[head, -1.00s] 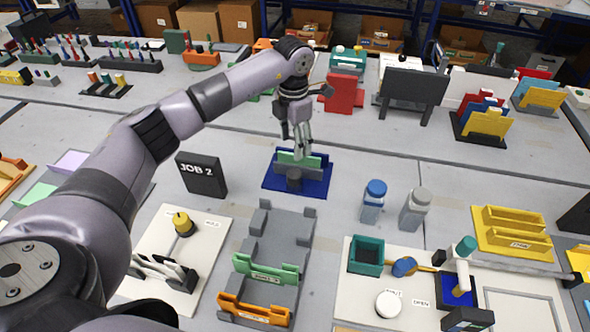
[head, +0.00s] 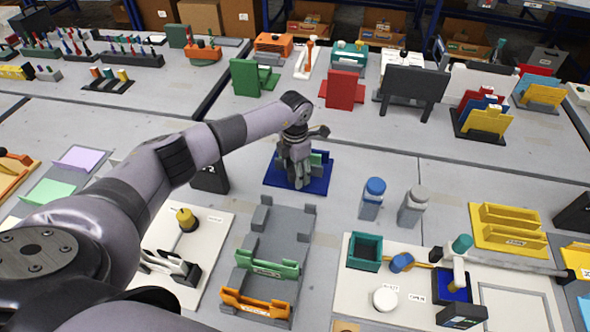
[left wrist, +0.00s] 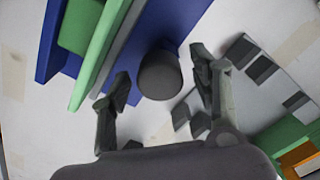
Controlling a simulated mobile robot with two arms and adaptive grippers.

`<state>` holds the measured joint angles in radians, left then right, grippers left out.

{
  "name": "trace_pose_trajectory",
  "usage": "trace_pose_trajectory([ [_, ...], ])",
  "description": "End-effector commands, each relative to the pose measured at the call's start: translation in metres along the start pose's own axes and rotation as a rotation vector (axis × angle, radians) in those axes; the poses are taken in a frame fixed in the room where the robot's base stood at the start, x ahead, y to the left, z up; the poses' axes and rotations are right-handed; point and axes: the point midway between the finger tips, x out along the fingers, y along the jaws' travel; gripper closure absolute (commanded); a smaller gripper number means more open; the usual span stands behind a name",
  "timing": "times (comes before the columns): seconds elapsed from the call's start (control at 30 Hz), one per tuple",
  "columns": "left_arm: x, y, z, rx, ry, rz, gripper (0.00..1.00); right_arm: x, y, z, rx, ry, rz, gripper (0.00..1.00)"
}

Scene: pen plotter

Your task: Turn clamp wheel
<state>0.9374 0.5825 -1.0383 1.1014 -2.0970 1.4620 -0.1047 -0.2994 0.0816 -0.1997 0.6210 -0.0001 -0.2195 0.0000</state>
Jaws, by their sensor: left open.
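The clamp wheel is a dark grey round knob (left wrist: 160,75), at the front of a clamp with green jaws (head: 318,158) on a blue base (head: 322,186). In the head view the left gripper hides the wheel. My left gripper (head: 297,184) is over the front of the clamp, pointing down. In the left wrist view its open fingers (left wrist: 163,76) are spread to either side of the wheel, with visible gaps. The green jaws (left wrist: 90,45) and blue base also show there, at upper left. My right gripper is not in view.
A grey fixture (head: 279,232) with green and orange holders stands just in front of the clamp. A blue-capped bottle (head: 372,200) and a grey-capped bottle (head: 413,208) stand to the right. A black sign (head: 209,178) is to the left, partly behind my arm.

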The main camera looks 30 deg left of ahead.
Motion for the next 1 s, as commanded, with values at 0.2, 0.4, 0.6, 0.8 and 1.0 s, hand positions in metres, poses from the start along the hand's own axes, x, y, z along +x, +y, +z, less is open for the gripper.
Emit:
trace_pose_trajectory([
  [0.2, -0.0005, 0.0001, 0.0001, 0.0, 0.0, 0.0, 0.56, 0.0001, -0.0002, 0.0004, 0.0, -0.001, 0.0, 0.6],
  [0.4, -0.0006, 0.0002, 0.0001, -0.001, 0.0, 0.0, 0.69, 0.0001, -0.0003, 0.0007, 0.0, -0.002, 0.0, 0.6],
  [0.6, -0.0008, 0.0002, 0.0001, -0.001, 0.0, 0.0, 0.83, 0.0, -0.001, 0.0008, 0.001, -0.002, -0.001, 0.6],
  [0.8, -0.0009, 0.0003, 0.0001, -0.001, 0.0, 0.0, 0.92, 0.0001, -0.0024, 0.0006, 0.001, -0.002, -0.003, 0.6],
  [1.0, -0.0009, 0.0005, 0.0001, -0.025, -0.001, 0.0, 0.92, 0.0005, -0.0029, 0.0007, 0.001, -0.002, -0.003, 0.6],
])
